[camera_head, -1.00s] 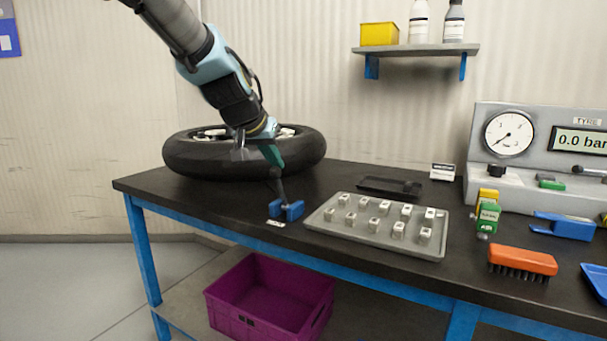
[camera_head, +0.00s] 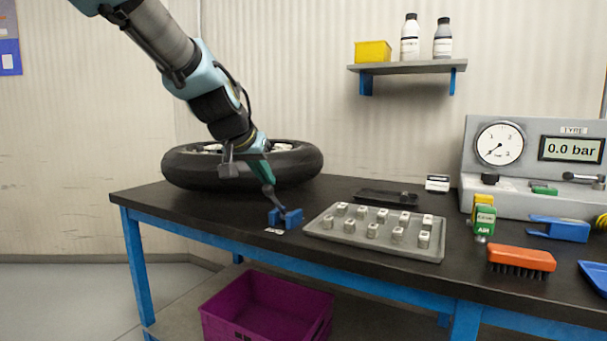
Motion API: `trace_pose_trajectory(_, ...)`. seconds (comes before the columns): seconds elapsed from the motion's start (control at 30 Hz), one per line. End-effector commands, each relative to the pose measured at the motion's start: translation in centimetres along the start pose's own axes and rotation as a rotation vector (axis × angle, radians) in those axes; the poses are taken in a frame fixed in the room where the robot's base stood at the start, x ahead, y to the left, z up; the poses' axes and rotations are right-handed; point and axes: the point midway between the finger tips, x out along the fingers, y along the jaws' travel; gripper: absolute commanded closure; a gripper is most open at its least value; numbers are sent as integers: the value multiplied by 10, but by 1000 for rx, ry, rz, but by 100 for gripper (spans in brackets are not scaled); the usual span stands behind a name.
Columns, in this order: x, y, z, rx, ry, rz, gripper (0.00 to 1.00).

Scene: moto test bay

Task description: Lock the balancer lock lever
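The balancer lock lever (camera_head: 267,191) is a short dark lever with a rounded top. It rises from a blue bracket (camera_head: 293,217) near the front edge of the bench and leans to the left. A small white label (camera_head: 274,231) lies in front of the bracket. My gripper (camera_head: 257,174) points down, with a teal finger just above and left of the lever's top. I cannot tell whether they touch. The gripper is small and partly hidden here, so its opening is unclear.
A black tyre (camera_head: 185,168) lies behind my gripper. A grey tray (camera_head: 325,235) with several small weights is right of the bracket. A dark shallow tray (camera_head: 372,195) is behind it. The gauge unit (camera_head: 475,180) stands at the right. A purple crate (camera_head: 265,310) is below the bench.

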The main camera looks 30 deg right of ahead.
Motion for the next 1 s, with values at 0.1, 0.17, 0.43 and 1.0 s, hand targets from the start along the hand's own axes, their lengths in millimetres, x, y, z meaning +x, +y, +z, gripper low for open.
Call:
trace_pose_trajectory(0.1,4,-1,16,-2,-38,5,100)
trace_pose_trajectory(0.17,4,-1,16,-2,-38,5,100)
trace_pose_trajectory(0.43,-2,-3,-4,-1,-30,3,100)
trace_pose_trajectory(1.0,-71,-11,-3,-1,0,-3,100)
